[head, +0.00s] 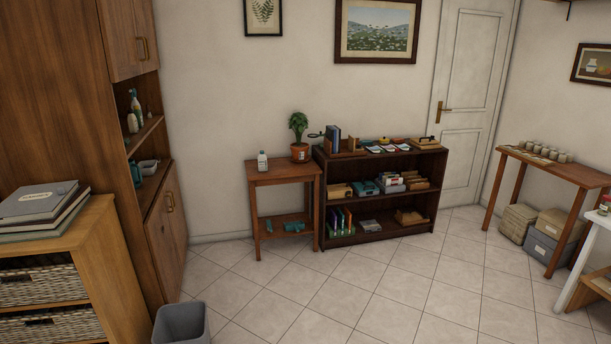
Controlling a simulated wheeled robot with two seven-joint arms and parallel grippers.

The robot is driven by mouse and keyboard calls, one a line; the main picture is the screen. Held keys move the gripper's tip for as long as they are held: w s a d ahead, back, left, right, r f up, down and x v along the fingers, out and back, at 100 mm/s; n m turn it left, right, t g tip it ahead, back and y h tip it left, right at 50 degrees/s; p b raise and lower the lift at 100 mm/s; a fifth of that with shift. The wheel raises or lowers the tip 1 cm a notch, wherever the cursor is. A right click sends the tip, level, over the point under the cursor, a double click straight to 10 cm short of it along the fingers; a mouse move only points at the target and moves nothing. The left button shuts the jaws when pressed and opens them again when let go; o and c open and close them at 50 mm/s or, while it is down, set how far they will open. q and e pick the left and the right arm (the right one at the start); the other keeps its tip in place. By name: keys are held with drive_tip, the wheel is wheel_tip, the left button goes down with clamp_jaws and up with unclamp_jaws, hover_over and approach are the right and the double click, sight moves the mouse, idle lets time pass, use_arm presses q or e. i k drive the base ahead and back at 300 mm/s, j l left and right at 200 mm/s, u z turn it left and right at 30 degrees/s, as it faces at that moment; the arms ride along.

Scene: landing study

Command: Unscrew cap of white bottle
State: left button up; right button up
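A small white bottle (262,162) stands upright on the top of a small wooden side table (285,175) against the back wall. Its top looks darker, but the cap is too small to make out clearly. A potted plant in a terracotta pot (299,152) stands just right of the bottle on the same table. Neither of my grippers is in the head view.
A dark low bookcase (378,213) with books and boxes stands right of the side table. A tall wooden cabinet (62,90) and a grey bin (182,324) are at left. A narrow table (553,168) stands at right. The tiled floor (330,290) between is clear.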

sight(262, 158)
drive_tip(key=i, duration=1.2)
drive_tip(key=i+u, duration=0.1)
drive_tip(key=i, duration=1.05)
drive_tip(key=i+l, duration=0.2)
drive_tip(key=i, duration=1)
